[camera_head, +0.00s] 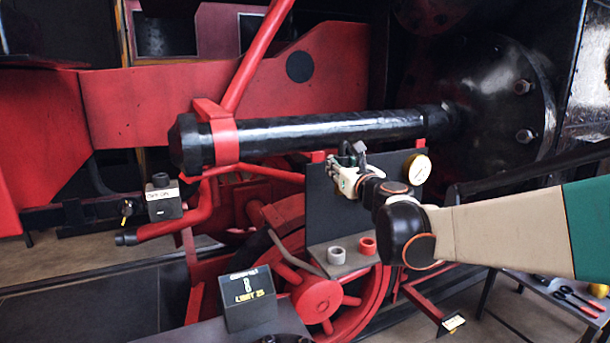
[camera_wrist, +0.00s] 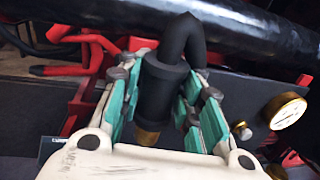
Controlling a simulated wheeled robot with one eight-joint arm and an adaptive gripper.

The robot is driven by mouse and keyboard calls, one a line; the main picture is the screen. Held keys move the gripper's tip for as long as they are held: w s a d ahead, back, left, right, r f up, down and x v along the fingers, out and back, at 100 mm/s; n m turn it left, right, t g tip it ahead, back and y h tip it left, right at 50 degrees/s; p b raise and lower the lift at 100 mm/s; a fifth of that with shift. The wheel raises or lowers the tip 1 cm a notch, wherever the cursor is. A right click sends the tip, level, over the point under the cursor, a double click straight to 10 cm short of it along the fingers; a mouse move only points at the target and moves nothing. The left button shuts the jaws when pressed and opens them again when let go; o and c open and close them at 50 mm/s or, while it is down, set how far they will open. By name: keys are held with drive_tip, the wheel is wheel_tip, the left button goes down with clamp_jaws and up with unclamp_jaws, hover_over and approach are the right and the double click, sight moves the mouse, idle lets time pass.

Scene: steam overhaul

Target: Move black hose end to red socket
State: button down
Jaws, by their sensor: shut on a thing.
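My gripper (camera_head: 347,168) is in front of the dark upright panel (camera_head: 318,200), below the long black cylinder. In the wrist view, my gripper (camera_wrist: 166,88) is shut on the black hose end (camera_wrist: 158,92), with green finger pads on both sides of its thick collar. A brass-coloured tip (camera_wrist: 147,137) shows at the collar's near end, and the black hose bends over behind it. The red socket (camera_head: 368,246) is a short open ring on the panel's grey ledge, below my gripper and apart from it. A whitish-grey socket (camera_head: 336,256) stands to its left.
The long black cylinder (camera_head: 330,130) runs across above my gripper. A round brass gauge (camera_head: 417,169) is just right of it, also in the wrist view (camera_wrist: 286,111). A dark labelled box (camera_head: 249,298) stands at lower left. Tools (camera_head: 576,300) lie at far right.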

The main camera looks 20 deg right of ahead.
sight(341, 156)
drive_tip(key=shift+s+a+r+p, duration=0.1)
drive_tip(key=shift+r+p, duration=0.65)
drive_tip(key=shift+r, duration=0.3)
drive_tip(key=shift+s+r+p, duration=0.1)
drive_tip(key=shift+r+p, duration=0.6)
drive_tip(key=shift+r, duration=0.35)
drive_tip(key=d+f+b, duration=0.3)
drive_tip(key=d+f, duration=0.2)
drive_tip(key=f, duration=0.5)
drive_tip(key=w+d+f+b, duration=0.1)
drive_tip(key=d+f+b, duration=0.1)
drive_tip(key=d+f, duration=0.4)
drive_tip(key=shift+f+b, duration=0.4)
drive_tip(key=shift+f, duration=2.1)
drive_tip(key=shift+d+f+b, duration=0.1)
drive_tip(key=shift+f+b, duration=1.15)
drive_tip(key=shift+b, duration=0.45)
drive_tip(key=shift+f+b, duration=0.55)
drive_tip(key=shift+f, duration=0.1)
drive_tip(key=c, duration=1.1)
unclamp_jaws()
